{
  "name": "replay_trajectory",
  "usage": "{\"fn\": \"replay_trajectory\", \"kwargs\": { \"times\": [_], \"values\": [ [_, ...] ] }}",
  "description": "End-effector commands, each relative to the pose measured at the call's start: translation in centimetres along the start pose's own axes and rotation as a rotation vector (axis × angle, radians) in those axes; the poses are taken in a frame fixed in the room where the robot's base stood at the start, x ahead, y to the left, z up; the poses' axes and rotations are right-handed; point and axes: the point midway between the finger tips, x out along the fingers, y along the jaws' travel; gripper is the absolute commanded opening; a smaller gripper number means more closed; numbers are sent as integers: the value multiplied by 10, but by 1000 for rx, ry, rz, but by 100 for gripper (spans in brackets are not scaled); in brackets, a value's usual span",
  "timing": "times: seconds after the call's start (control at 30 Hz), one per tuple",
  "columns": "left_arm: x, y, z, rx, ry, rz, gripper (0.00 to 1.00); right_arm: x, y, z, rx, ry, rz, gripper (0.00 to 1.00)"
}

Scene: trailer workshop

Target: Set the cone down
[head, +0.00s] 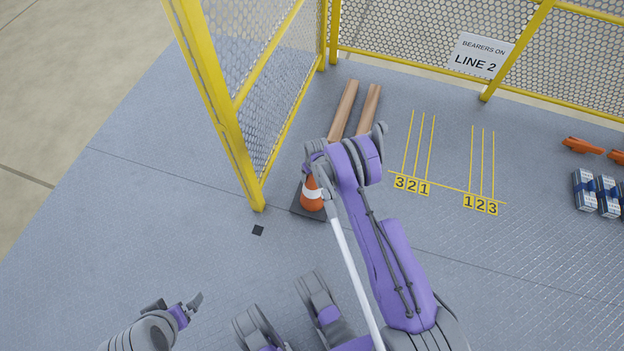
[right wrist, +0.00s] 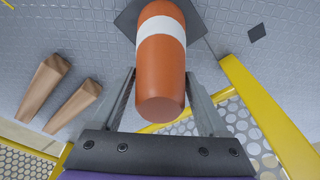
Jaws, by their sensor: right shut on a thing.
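The orange cone (head: 311,199) with a white band and a dark square base stands upright beside the foot of the yellow fence post in the head view. In the right wrist view the cone (right wrist: 160,75) lies between the two fingers of my right gripper (head: 315,175), which is shut on its upper part. My arm partly hides the cone in the head view. I cannot tell whether its base touches the floor. My left gripper (head: 182,308) is low at the left, away from the cone; I cannot tell how far its fingers are apart.
A small black square (head: 258,230) lies on the floor, front-left of the cone. Two wooden beams (head: 345,108) lie behind it. Yellow mesh fence (head: 240,130) stands close to the left. Numbered yellow floor lines (head: 448,190) are to the right. Floor in front is mostly clear.

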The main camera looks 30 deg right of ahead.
Motion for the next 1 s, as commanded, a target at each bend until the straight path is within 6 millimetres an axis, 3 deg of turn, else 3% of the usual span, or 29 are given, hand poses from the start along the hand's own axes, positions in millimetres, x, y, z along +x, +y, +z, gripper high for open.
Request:
{"fn": "replay_trajectory", "kwargs": {
  "times": [0.17,0.53,0.57,0.6,0.7,1.0],
  "values": [
    [5,0,1,0,1,0,100,24,0,3,0,0,0,0],
    [4,0,1,0,1,0,100,28,0,4,0,0,0,0],
    [4,0,1,0,1,0,100,28,0,4,0,0,0,80],
    [4,0,1,0,1,0,100,28,0,4,0,0,0,88],
    [4,0,1,0,1,0,100,28,0,4,0,0,0,100],
    [4,0,1,0,1,0,100,22,0,4,0,0,0,100]
  ]
}}
